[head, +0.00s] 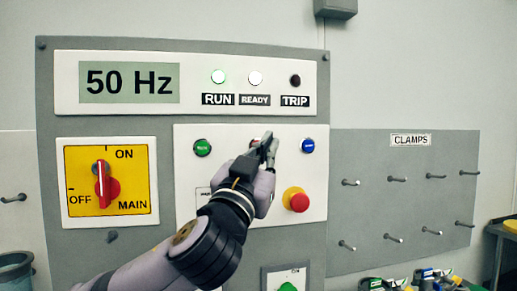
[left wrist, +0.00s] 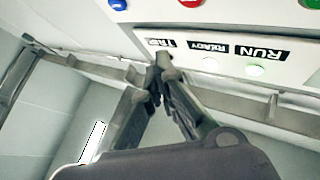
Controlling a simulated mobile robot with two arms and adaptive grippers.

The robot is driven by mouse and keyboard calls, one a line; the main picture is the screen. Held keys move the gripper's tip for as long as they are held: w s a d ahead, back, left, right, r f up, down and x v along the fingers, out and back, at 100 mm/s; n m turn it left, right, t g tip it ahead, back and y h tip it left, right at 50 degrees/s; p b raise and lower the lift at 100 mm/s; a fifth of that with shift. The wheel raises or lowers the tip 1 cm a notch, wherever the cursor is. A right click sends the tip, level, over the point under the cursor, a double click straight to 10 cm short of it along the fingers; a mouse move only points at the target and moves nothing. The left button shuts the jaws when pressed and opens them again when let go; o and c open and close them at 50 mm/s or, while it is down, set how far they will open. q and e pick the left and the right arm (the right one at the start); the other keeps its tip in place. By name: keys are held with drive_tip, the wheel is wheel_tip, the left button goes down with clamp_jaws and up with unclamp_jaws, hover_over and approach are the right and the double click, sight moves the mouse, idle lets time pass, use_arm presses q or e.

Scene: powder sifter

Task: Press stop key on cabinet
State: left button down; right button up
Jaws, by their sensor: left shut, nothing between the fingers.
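The grey cabinet (head: 48,90) faces me. Its white key panel (head: 184,182) bears a green key (head: 202,147), a red key (head: 254,142) and a blue key (head: 308,146) in a row. The red key, likely the stop key, is mostly hidden behind my left gripper (head: 268,143). In the left wrist view the red key (left wrist: 189,3) shows at the top edge, above and right of my shut, empty left fingertips (left wrist: 160,65). I cannot tell whether they touch the panel. My right gripper is out of view.
A red emergency knob (head: 297,200) sticks out below the blue key. A yellow main switch (head: 105,185) is at left. The display reads 50 Hz; the RUN lamp (head: 218,77) is green, the TRIP lamp (head: 295,80) dark. A peg board (head: 405,220) is at right.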

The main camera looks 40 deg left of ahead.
use_arm(q)
drive_tip(key=shift+w+a+b, duration=0.45)
drive_tip(key=shift+w+a, duration=1.5)
drive_tip(key=shift+a, duration=0.3)
drive_tip(key=shift+a, duration=0.1)
drive_tip(key=shift+w+a, duration=0.2)
drive_tip(key=shift+w, duration=0.05)
drive_tip(key=shift+w+a+b, duration=0.25)
drive_tip(key=shift+a+b, duration=0.1)
drive_tip(key=shift+b, duration=0.05)
idle(0.5)
drive_tip(key=shift+s+d, duration=0.1)
drive_tip(key=shift+d, duration=0.05)
drive_tip(key=shift+s+d, duration=0.4)
drive_tip(key=shift+d, duration=0.05)
idle(0.4)
